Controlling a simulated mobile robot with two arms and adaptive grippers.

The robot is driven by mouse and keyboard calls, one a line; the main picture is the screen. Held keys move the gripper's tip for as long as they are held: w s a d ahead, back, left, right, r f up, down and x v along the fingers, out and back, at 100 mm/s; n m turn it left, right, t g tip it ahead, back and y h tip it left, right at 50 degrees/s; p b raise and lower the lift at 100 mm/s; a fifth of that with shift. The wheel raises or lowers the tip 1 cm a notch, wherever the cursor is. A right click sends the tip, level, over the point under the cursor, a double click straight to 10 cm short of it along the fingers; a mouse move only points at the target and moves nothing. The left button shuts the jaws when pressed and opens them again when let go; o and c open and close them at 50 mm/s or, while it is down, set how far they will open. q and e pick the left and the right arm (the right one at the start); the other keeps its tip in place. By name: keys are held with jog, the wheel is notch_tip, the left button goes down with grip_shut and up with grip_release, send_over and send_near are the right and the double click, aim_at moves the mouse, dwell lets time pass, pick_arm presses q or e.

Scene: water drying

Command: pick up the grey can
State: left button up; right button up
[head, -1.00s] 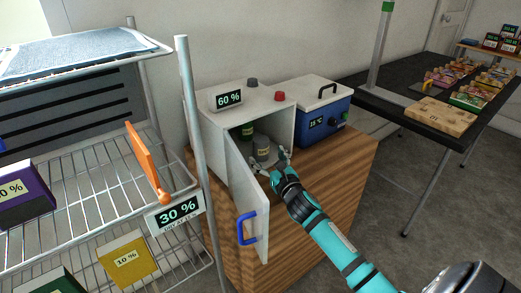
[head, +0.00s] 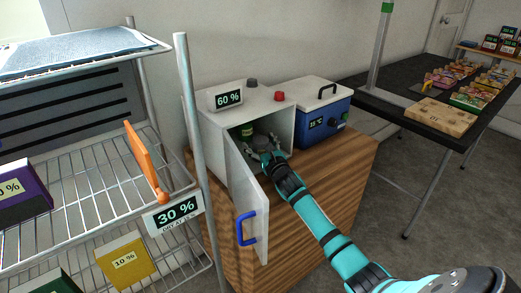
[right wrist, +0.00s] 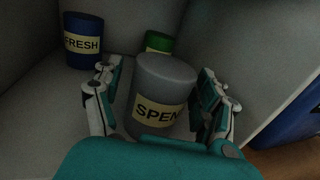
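The grey can (right wrist: 163,84) stands upright inside the open white cabinet (head: 272,116). Its label reads "SPEN", with the rest cut off. My right gripper (head: 265,148) reaches into the cabinet. In the right wrist view its fingers (right wrist: 158,110) are spread on either side of the grey can. A narrow gap shows on the left; on the right the finger is very close, and contact is unclear. In the head view the gripper mostly hides the grey can. My left gripper is not in view.
A blue can marked "FRESH" (right wrist: 83,42) and a green can (right wrist: 158,42) stand behind in the cabinet. The cabinet door (head: 248,190) hangs open at the left of my arm. A blue box (head: 318,122) stands right of the cabinet. A wire rack (head: 110,185) is at left.

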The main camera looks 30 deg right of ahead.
jog(key=c, duration=1.2)
jog(key=shift+c, duration=1)
